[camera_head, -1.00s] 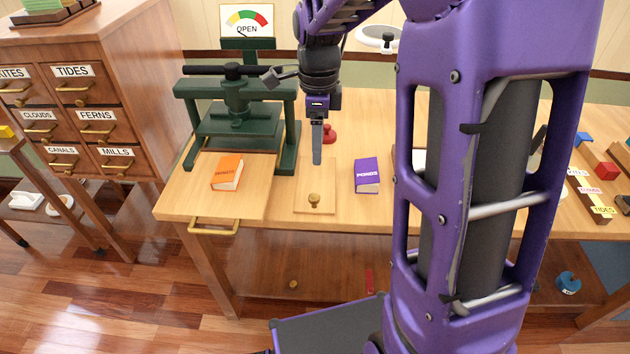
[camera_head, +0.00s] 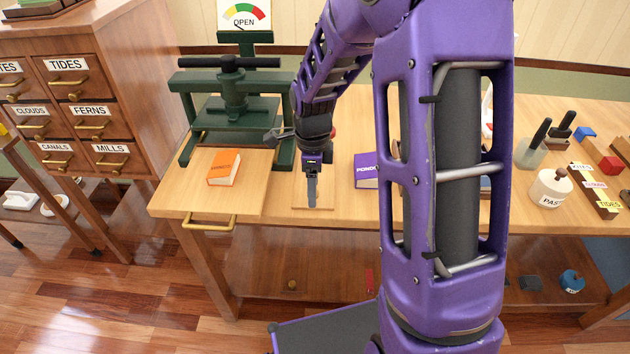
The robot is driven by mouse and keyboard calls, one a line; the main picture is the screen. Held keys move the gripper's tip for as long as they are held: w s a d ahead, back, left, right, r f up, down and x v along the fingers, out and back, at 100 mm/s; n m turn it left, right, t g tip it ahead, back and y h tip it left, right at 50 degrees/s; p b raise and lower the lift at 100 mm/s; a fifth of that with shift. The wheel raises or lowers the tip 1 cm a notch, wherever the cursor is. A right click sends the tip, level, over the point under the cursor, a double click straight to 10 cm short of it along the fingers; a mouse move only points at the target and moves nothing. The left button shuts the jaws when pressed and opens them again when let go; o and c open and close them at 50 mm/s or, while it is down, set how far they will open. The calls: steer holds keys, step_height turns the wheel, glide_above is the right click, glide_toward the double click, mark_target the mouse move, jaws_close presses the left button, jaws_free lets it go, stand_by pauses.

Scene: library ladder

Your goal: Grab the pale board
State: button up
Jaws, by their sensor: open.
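The pale board (camera_head: 326,201) lies flat on the wooden table, between the orange book and the purple book. My gripper (camera_head: 312,203) points down at it and hides its middle, including the brass knob seen on it earlier. The jaws are open, seen edge-on as one grey finger. I cannot tell whether the fingertips touch the board or hang just above it.
A green press (camera_head: 231,105) stands behind left, with an orange book (camera_head: 224,168) in front. A purple book (camera_head: 366,171) lies close on the right, partly behind my arm. A paste jar (camera_head: 549,188) and labelled blocks (camera_head: 594,185) stand farther right.

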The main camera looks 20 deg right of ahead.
steer(key=shift+f, duration=0.15)
jaws_close()
stand_by(1.4)
